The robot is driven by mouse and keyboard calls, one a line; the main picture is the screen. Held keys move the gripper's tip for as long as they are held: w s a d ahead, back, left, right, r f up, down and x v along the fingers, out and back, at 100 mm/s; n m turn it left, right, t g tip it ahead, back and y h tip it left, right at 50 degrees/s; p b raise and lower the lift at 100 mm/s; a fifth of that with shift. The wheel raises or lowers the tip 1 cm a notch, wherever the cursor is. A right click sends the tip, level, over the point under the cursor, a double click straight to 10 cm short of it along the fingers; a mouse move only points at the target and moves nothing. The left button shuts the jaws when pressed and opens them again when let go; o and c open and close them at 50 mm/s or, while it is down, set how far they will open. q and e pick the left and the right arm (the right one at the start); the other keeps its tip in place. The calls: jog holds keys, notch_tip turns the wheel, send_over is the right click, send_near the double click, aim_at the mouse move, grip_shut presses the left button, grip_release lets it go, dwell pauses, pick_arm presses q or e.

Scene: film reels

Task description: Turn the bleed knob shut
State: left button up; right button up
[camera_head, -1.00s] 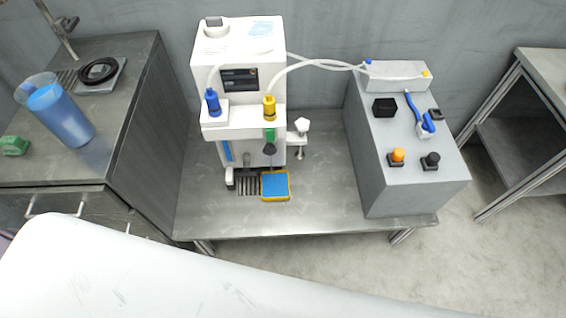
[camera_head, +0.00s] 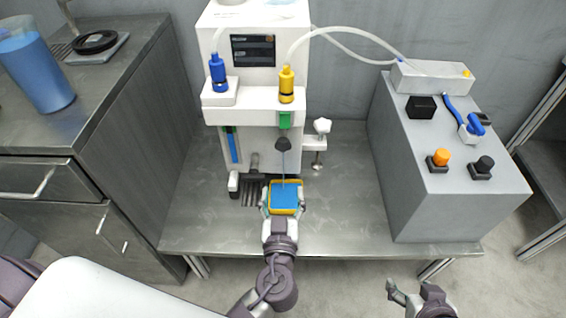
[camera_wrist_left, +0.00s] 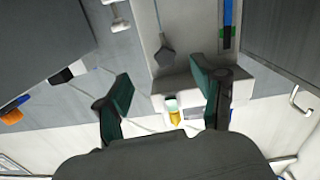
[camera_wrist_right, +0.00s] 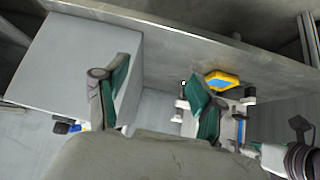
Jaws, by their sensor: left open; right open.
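No label marks the bleed knob. A dark faceted knob (camera_head: 283,144) sits on the front of the white machine (camera_head: 262,108), below the yellow-capped fitting. A white lobed knob (camera_head: 322,126) stands on a clamp at the machine's right side. In the left wrist view, the dark knob (camera_wrist_left: 165,53) shows beyond the fingers, roughly between them. My left gripper (camera_head: 283,202) is open and empty in front of the machine, below the dark knob in the picture and overlapping a blue-and-yellow pad (camera_head: 286,197). My right gripper (camera_head: 411,290) is open and empty, low in front of the table.
A grey box (camera_head: 450,205) with an orange button (camera_head: 439,159), a black button and a blue lever stands right of the machine. A blue pitcher (camera_head: 38,75) stands on the left cabinet. The table (camera_head: 345,215) between machine and box is bare.

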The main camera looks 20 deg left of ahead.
aim_at(283, 149)
pick_arm(q)
jog(key=shift+n+t, duration=0.3)
jog(key=x, duration=0.4)
jog(key=r+p+x, duration=0.1)
jog(key=x, duration=0.7)
jog(key=shift+w+a+r, duration=0.2)
jog(key=shift+a+r, duration=0.1)
jog(key=shift+r, duration=0.1)
jog(key=shift+w+a, duration=0.2)
jog(key=shift+w, duration=0.4)
pick_arm(e)
jog(key=shift+s+d+f+g+h, duration=0.15)
jog(key=shift+s+d+g, duration=0.25)
jog(key=shift+s, duration=0.5)
jog(key=shift+s+d+f+g+h, duration=0.1)
jog(key=shift+s+d+f+g, duration=0.1)
jog(key=shift+s+g, duration=0.5)
jog(key=shift+s+d+f+g+h, duration=0.1)
jog(key=shift+s+d+g, duration=0.2)
jog(key=shift+s, duration=0.75)
pick_arm(q)
jog(key=shift+f, duration=0.1)
jog(key=c, duration=1.2)
